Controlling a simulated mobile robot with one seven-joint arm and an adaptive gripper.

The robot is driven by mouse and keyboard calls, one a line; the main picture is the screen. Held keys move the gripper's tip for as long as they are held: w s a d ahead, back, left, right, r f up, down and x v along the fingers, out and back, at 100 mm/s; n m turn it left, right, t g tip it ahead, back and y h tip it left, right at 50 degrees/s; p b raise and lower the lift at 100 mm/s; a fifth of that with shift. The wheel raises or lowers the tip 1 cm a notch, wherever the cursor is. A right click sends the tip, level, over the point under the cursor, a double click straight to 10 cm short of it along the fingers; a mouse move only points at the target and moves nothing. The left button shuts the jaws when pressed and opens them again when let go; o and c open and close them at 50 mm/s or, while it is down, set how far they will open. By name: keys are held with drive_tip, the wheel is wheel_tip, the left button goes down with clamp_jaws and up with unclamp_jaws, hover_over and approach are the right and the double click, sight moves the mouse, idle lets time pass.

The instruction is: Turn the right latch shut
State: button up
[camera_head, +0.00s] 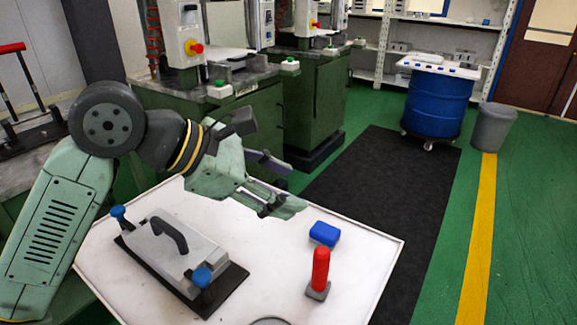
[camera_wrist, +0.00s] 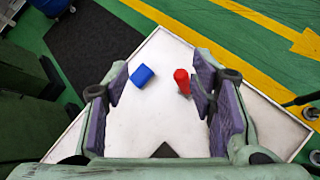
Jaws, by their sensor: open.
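A grey mould (camera_head: 180,254) with a dark arched handle lies on a black base plate (camera_head: 232,281) on the white table. The right latch (camera_head: 202,278) has a blue knob and stands at the mould's near right end. The left latch (camera_head: 118,213), also blue-knobbed, stands at the far left end. I cannot tell how far either latch is turned. My gripper (camera_head: 297,187) is open and empty, above the table's far side, apart from the mould and up and right of the right latch. In the wrist view my gripper (camera_wrist: 160,100) shows its fingers spread wide; neither latch shows there.
A blue block (camera_head: 325,233) and a red-handled tool (camera_head: 320,268) stand on the white table (camera_head: 375,252), right of the mould; both show between my fingers in the wrist view. Green machines stand behind. A blue drum (camera_head: 437,103) is at the back right.

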drive_tip(key=s+d+r+h+b, duration=0.1)
drive_tip(key=s+d+r+h, duration=0.1)
drive_tip(key=s+r+h, duration=0.3)
wheel_tip(320, 180, up, 2)
drive_tip(key=shift+r+m+b, duration=0.15)
drive_tip(key=shift+m+b, duration=0.15)
drive_tip(key=shift+m, duration=0.1)
